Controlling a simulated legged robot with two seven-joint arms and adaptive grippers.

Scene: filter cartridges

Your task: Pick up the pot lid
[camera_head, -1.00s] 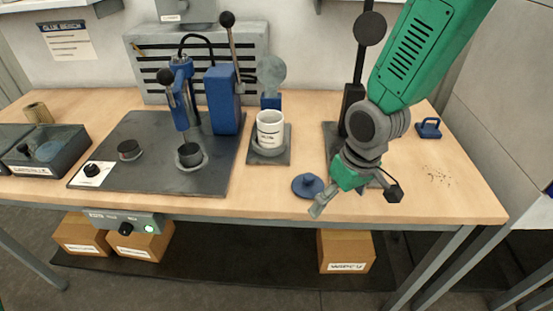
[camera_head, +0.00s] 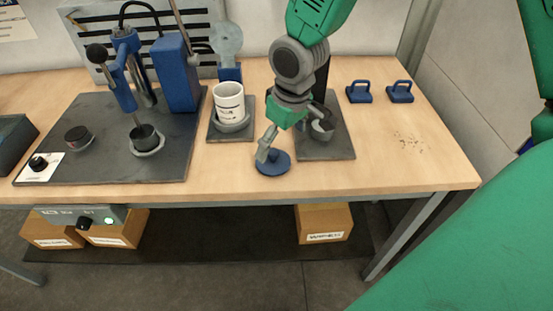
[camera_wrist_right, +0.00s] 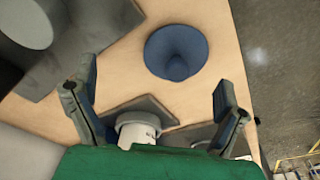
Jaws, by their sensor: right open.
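The pot lid is a blue round disc with a raised knob (camera_head: 280,167), lying flat near the front edge of the bench. In the right wrist view the lid (camera_wrist_right: 176,52) lies beyond the fingertips, within the space between them. My right gripper (camera_head: 270,143) is over the lid in the head view, and one finger hides part of the lid's far side. The right gripper (camera_wrist_right: 153,82) is open and empty, with its fingers wide apart. I cannot tell the exact height of the fingertips above the lid. My left gripper is not in view.
A white cup (camera_head: 229,97) stands on a holder left of the gripper. A dark stand plate (camera_head: 335,145) is right of the lid. Two blue handled blocks (camera_head: 359,92) sit further right, near dark specks (camera_head: 408,141). A press (camera_head: 130,75) stands left.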

